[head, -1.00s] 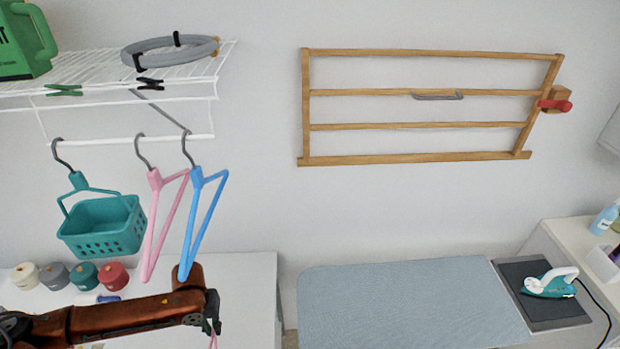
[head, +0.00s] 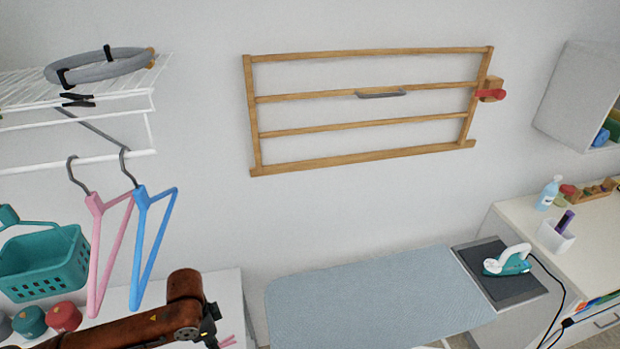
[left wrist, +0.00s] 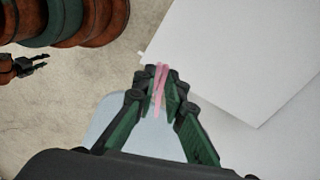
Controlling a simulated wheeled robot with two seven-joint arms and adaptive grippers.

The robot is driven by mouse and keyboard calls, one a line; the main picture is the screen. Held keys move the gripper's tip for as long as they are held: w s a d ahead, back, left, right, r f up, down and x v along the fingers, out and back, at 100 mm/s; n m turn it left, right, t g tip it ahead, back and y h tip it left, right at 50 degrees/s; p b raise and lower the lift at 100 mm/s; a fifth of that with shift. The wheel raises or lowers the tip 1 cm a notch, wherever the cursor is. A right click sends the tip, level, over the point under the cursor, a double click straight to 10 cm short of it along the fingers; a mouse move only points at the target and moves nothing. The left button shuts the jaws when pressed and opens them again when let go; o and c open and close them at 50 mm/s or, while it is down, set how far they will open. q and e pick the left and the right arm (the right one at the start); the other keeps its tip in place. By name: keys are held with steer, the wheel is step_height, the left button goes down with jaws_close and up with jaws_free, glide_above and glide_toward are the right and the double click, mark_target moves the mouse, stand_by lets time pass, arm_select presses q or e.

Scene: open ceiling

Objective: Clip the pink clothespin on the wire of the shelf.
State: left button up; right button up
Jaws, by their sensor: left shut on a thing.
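The pink clothespin (left wrist: 160,88) is between the two green fingers of my left gripper (left wrist: 163,86) in the left wrist view, and the gripper is shut on it. In the head view my left gripper (head: 212,338) is low and partly cut off at the bottom edge, with a bit of the pink clothespin (head: 228,341) showing beside it. The white wire shelf (head: 130,101) is on the wall at the upper left, above and left of the gripper and well apart from it. A black clothespin (head: 78,100) sits on its front wire.
A pink hanger (head: 96,265), a blue hanger (head: 138,245) and a teal basket (head: 45,262) hang below the shelf, near my left arm. A wooden rack (head: 365,158) is on the wall. An ironing board (head: 370,297) stands at lower centre. The wall between shelf and rack is clear.

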mark_target(224, 340)
arm_select(q)
steer(key=d+n, duration=0.1)
steer(key=n, duration=0.1)
steer(key=d+r+n, duration=0.1)
steer(key=n, duration=0.1)
steer(key=d+r+n, duration=0.1)
steer(key=n, duration=0.2)
steer(key=shift+w+d+b, duration=0.1)
steer(key=shift+d+b, duration=0.05)
steer(key=shift+b, duration=0.2)
steer(key=n, duration=0.1)
steer(key=d+r+n, duration=0.1)
steer(key=n, duration=0.1)
steer(key=d+n, duration=0.1)
steer(key=n, duration=0.1)
steer(key=shift+r, duration=0.15)
steer(key=w+d+m, duration=0.3)
steer(key=d+m, duration=0.1)
steer(key=d, duration=0.3)
steer(key=w+d+r+m, duration=0.1)
steer(key=w+d+m, duration=0.2)
steer(key=d, duration=0.5)
steer(key=shift+w+d+m, duration=0.3)
steer(key=shift+w+m, duration=0.1)
steer(key=shift+m, duration=0.4)
steer(key=m+p, duration=0.3)
steer(key=m, duration=0.1)
steer(key=shift+m, duration=0.3)
